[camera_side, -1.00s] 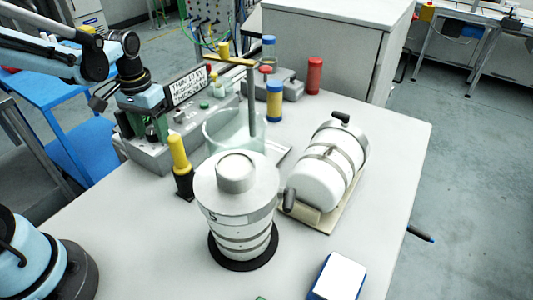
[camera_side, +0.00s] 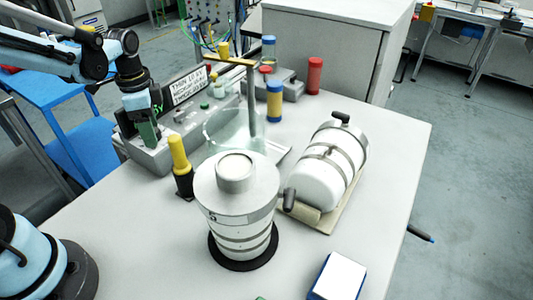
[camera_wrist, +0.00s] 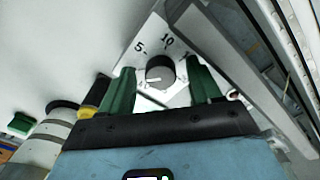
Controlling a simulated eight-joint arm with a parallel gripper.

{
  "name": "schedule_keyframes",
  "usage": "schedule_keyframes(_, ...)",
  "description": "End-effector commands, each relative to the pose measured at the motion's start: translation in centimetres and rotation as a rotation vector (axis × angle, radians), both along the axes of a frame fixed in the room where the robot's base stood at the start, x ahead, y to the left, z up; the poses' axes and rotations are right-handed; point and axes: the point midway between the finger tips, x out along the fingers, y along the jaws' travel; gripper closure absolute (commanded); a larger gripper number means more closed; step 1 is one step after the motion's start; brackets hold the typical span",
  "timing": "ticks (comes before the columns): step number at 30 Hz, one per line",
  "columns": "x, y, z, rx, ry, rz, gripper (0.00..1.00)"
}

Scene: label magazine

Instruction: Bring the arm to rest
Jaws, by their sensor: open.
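My gripper (camera_side: 150,132) is at the upper left in the side view, low over the left end of a grey device (camera_side: 182,138) with a printed sign (camera_side: 188,87). Its green fingers point down. In the wrist view my gripper (camera_wrist: 160,68) is open, with one green finger on each side of a dark round knob (camera_wrist: 160,71). The knob sits on a white dial plate (camera_wrist: 148,46) marked 5 and 10. I see space between the knob and both fingers, but cannot tell how far above it they are.
On the white table (camera_side: 387,205) stand a lidded white canister (camera_side: 237,215), a canister lying on a cradle (camera_side: 325,170), a yellow-handled tool (camera_side: 180,160), a glass vessel (camera_side: 222,128) by a post, and a blue-and-white box (camera_side: 338,278). The table's right side is mostly clear.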

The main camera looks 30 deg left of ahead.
Motion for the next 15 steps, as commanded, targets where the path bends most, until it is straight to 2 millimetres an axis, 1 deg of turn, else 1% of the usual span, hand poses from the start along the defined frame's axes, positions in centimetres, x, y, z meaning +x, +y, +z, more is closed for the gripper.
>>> schedule_keyframes(2, 0.0, 0.0, 0.2, 0.000, 0.000, -0.043, 0.37)
schedule_keyframes(7, 0.0, 0.0, 1.4, 0.000, 0.000, -0.038, 0.37)
schedule_keyframes(15, 0.0, 0.0, 1.8, 0.000, 0.000, -0.036, 0.37)
